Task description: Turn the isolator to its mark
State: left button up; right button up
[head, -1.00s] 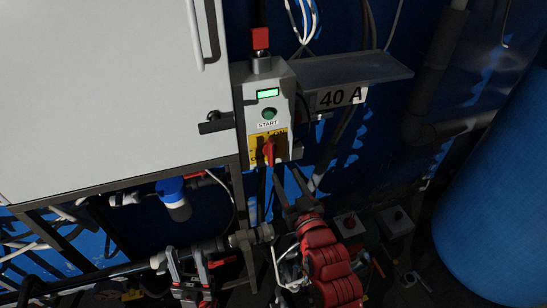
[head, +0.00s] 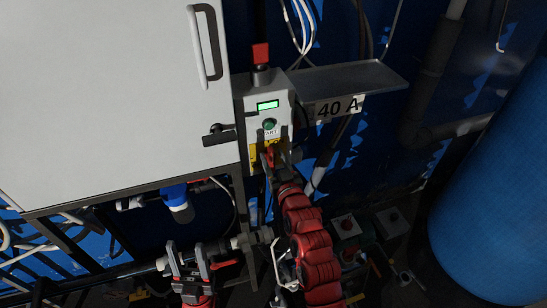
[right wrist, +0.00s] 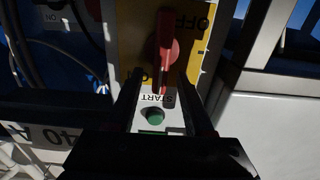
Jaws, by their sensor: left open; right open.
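The isolator is a red rotary handle (right wrist: 167,48) on a yellow plate (right wrist: 196,48) with OFF lettering, seen close up and upside down in the right wrist view. In the head view the handle (head: 270,156) is partly hidden by my right gripper (head: 275,148), low on the grey control box (head: 284,105). My right gripper is open, its fingers (right wrist: 160,88) reaching toward the handle from either side. I cannot tell whether they touch it. The mark is not clear to me. My left gripper (head: 203,258) is open and empty, low in front of the pipe.
A green START button (head: 269,125) and a lit green display (head: 268,105) sit above the isolator. A grey shelf (head: 350,80) labelled 40 A juts out at right. A white cabinet (head: 110,100) with a black latch stands at left; a blue drum (head: 490,200) stands at right.

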jog(key=shift+c, duration=0.3)
grip_shut()
jog(key=shift+a+f+n+b, duration=0.15)
jog(key=shift+n+b, duration=0.25)
jog(key=shift+b, duration=0.4)
jog(key=shift+s+a+f+n+b, duration=0.15)
jog(key=shift+a+f+n+b, duration=0.3)
jog(key=shift+n+b, duration=2)
jog(key=shift+s+a+f+n+b, duration=0.15)
jog(key=shift+a+f+n+b, duration=0.25)
jog(key=shift+n+b, duration=2.05)
jog(key=shift+s+a+f+n+b, duration=0.3)
jog(key=shift+n+b, duration=0.95)
jog(key=shift+n, duration=2.35)
jog(key=shift+w+f, duration=0.15)
